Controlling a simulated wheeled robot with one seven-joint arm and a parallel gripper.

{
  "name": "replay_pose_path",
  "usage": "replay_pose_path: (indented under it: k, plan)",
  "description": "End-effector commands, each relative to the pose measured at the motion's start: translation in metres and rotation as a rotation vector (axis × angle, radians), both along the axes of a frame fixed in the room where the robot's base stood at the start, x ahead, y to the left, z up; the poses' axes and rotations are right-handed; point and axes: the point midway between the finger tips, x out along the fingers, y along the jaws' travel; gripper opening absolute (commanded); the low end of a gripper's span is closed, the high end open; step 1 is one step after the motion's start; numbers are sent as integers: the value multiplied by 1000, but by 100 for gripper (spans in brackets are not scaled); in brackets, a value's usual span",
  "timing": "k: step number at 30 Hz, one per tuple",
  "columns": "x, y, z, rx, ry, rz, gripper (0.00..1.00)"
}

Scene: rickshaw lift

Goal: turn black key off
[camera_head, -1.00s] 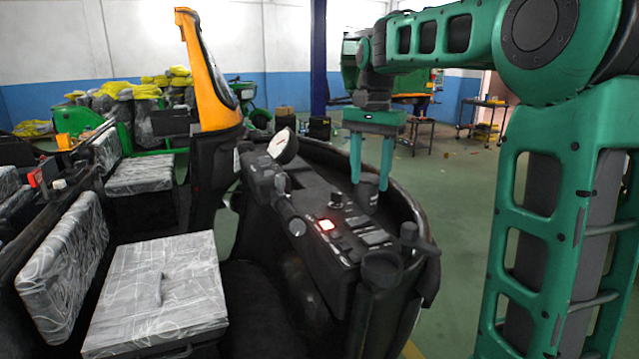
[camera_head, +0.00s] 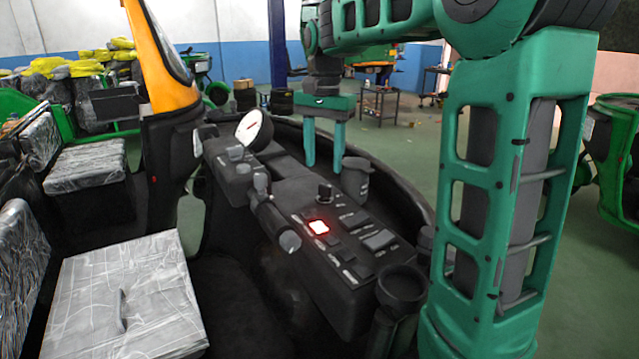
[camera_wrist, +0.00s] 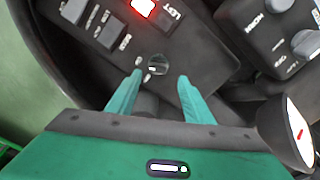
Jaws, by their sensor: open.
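The black key (camera_head: 325,193) is a small dark knob on the top of the black dashboard panel (camera_head: 345,285), just behind the red lit button (camera_head: 318,227). It also shows in the wrist view (camera_wrist: 157,65), just ahead of the gap between my fingertips. My gripper (camera_head: 325,160) is open and empty, with two green fingers pointing down above the dashboard. In the head view its fingertips lie above the key in the picture. No contact with the key shows. The key's exact turn angle is too small to tell.
A black cylinder (camera_head: 355,178) stands right beside the fingers. A white round gauge (camera_head: 254,130) and a handlebar knob (camera_head: 289,241) are to the left. Rocker switches (camera_head: 378,240) sit near the key. A wrapped seat (camera_head: 125,290) is at lower left. Green floor is open beyond the dashboard.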

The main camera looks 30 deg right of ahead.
Motion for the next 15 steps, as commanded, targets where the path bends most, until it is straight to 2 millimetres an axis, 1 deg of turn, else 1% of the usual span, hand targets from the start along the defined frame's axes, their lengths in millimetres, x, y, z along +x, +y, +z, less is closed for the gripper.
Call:
replay_pose_path:
  k: [1, 6, 10, 15]
  plan:
    - [-1, -1, -10, 1, 4, -1, 47]
    - [-1, -3, -39, 1, 3, -4, 47]
    - [-1, -3, -56, 0, 1, -5, 47]
    - [-1, -4, -67, 0, 0, -5, 47]
